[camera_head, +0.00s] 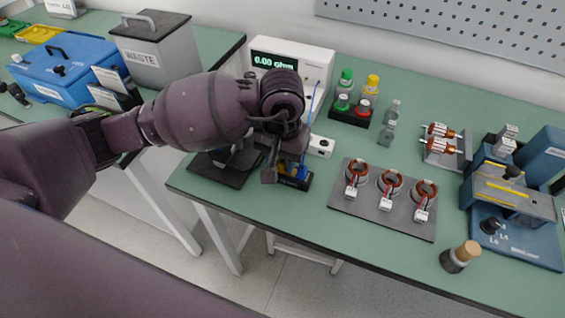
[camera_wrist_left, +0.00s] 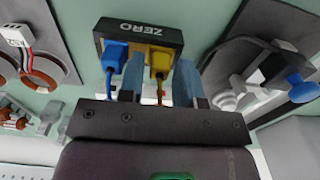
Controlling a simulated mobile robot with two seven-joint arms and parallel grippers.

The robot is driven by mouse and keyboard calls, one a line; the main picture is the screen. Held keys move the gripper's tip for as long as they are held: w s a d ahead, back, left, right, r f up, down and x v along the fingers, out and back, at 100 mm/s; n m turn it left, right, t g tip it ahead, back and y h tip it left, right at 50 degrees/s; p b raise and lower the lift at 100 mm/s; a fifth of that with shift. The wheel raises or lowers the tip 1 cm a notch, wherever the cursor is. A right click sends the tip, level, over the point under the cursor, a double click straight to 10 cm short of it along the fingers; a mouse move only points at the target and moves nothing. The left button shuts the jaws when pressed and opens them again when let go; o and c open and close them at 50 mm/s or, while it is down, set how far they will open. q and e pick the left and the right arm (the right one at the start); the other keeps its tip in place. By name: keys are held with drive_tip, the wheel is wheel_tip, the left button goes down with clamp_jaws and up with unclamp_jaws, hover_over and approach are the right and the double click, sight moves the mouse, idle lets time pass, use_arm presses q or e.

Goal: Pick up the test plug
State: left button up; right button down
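The black ZERO block (camera_wrist_left: 140,32) holds a blue plug (camera_wrist_left: 115,58) and a yellow plug (camera_wrist_left: 161,62), each with a thin cable. I cannot tell which one is the test plug. My left gripper (camera_wrist_left: 159,80) is open, with one finger on each side of the yellow plug. A gap shows between that plug and the fingers. The blue plug lies outside them, beside one finger. In the head view the block (camera_head: 294,183) sits near the table's front edge, partly hidden by my left gripper (camera_head: 281,165). My right gripper is not in view.
A meter (camera_head: 318,66) reading 0.00 ohm stands behind my arm. A grey plate (camera_head: 380,215) with several wound stators lies right of the block. A dark stand (camera_head: 212,174) is close on the left.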

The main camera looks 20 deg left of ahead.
sight(282, 160)
use_arm(q)
drive_tip(key=shift+f, duration=0.3)
drive_tip(key=shift+c, duration=0.3)
clamp_jaws()
drive_tip(key=shift+r, duration=0.2)
drive_tip(key=shift+r, duration=0.3)
wheel_tip(282, 160, up, 19)
drive_tip(key=p, duration=0.2)
